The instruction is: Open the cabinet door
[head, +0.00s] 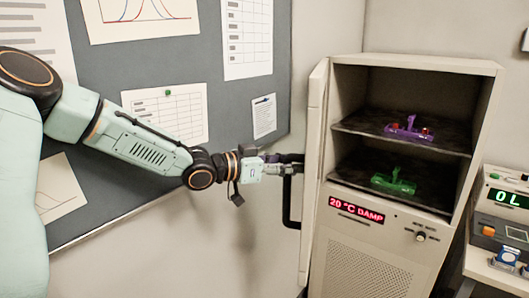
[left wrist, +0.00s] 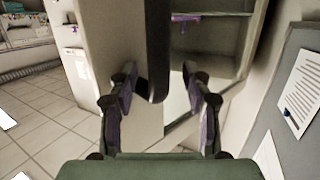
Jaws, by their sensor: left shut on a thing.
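The cabinet (head: 408,235) stands right of centre in the head view. Its door (head: 313,150) is swung out to the left, nearly edge-on, so the two shelves inside are exposed. A black bar handle (head: 287,205) stands off the door's outer face. My left gripper (head: 292,164) reaches in from the left at the upper part of this handle and is shut on it. In the left wrist view the dark handle (left wrist: 157,50) runs down between my left gripper's fingers (left wrist: 160,100). My right gripper is in neither view.
Inside the cabinet are a purple object (head: 408,130) on the upper shelf and a green object (head: 393,183) below. A pinboard with papers (head: 235,100) covers the wall behind my left arm. A bench with instruments (head: 500,230) stands right of the cabinet.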

